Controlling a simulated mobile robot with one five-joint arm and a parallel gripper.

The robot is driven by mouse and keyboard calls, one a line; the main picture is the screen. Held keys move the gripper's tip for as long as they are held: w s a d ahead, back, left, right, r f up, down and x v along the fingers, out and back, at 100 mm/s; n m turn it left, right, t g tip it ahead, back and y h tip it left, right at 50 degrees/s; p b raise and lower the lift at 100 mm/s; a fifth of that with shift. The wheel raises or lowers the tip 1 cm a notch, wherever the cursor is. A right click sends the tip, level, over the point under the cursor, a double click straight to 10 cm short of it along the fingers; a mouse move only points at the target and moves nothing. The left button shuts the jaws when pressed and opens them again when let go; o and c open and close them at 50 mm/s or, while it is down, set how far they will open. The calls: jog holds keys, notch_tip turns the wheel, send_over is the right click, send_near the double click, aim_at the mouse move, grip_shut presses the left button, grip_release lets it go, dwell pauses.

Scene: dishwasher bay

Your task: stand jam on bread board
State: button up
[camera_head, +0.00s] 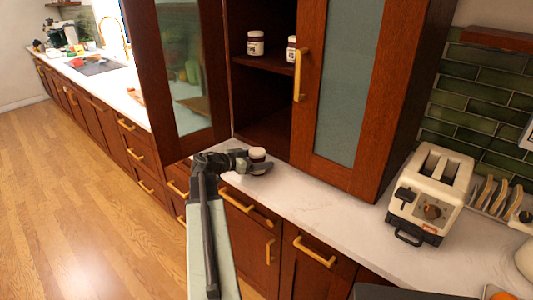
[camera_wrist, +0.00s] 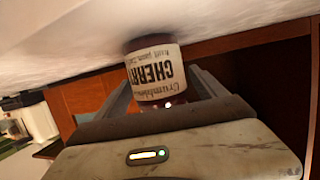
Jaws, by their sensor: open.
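A small jam jar (camera_head: 258,154) with a pale lid stands on the white counter in front of the open wall cabinet. My gripper (camera_head: 259,164) is at the jar, with its fingers open. In the wrist view the jar (camera_wrist: 154,67) sits between the two spread fingers, its cream label reading CHERRY upside down. I cannot tell whether either finger touches it. A brown wooden edge (camera_head: 136,95) on the counter beyond the open cabinet door may be the bread board; most of it is hidden by the door.
Two more jars, one on the left (camera_head: 255,43) and one on the right (camera_head: 291,50), stand on the cabinet shelf. The open glass door (camera_head: 182,75) hangs left of my arm. A cream toaster (camera_head: 432,192) and a rack (camera_head: 492,195) are at right. The counter before the toaster is clear.

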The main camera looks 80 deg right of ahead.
jog(key=p+v, duration=0.2)
jog(key=v, duration=0.7)
jog(key=shift+w+a+r, duration=0.1)
jog(key=shift+r, duration=0.05)
jog(key=shift+w+a, duration=0.25)
jog(key=shift+a, duration=0.05)
